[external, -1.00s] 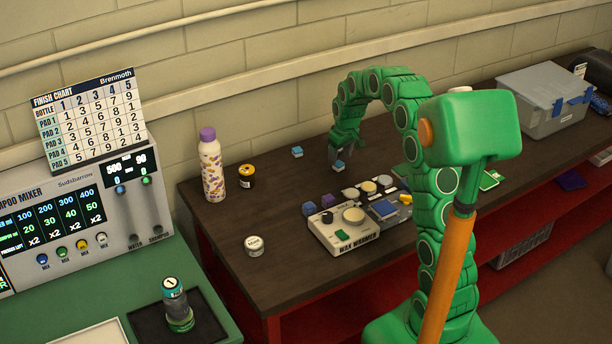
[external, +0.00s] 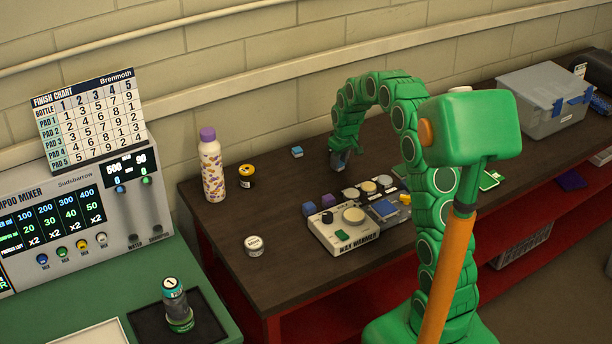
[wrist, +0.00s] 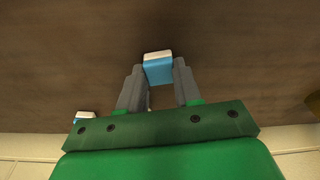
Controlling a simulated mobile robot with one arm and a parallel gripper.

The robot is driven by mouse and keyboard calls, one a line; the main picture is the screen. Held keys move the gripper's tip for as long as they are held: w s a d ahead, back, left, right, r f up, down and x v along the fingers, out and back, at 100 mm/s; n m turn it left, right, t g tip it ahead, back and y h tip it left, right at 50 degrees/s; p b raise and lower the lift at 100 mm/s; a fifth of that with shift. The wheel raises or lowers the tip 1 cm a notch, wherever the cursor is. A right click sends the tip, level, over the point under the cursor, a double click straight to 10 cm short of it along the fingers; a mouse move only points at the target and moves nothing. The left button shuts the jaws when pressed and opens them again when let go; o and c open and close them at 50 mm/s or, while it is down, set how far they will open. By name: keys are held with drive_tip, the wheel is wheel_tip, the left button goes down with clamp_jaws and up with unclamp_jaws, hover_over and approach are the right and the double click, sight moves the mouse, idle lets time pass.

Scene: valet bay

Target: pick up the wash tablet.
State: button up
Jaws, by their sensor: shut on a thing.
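The wash tablet, a small blue block with a white top, sits between the fingertips of my gripper in the wrist view (wrist: 158,70). My gripper (external: 340,160) points down at the dark table, behind the wax warmer, with its fingers closed on the tablet. The fingers mostly hide the tablet in the external view. I cannot tell whether the tablet still touches the table. A second blue and white tablet (external: 297,152) lies on the table to the left of my gripper; it also shows in the wrist view (wrist: 85,117).
The wax warmer (external: 345,232) stands in front of my gripper, with a blue block (external: 309,209) and a purple block (external: 328,200) beside it. A patterned bottle (external: 211,168) and a dark jar with a yellow lid (external: 247,175) stand farther left. A grey bin (external: 545,100) is at right.

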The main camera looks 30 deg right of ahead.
drive_tip(key=shift+r, duration=0.55)
wheel_tip(320, 180, up, 2)
drive_tip(key=shift+r, duration=0.1)
drive_tip(key=s+a+r, duration=0.2)
drive_tip(key=s+r, duration=0.7)
drive_tip(key=s, duration=0.5)
drive_tip(key=shift+r, duration=0.4)
drive_tip(key=shift+a, duration=0.2)
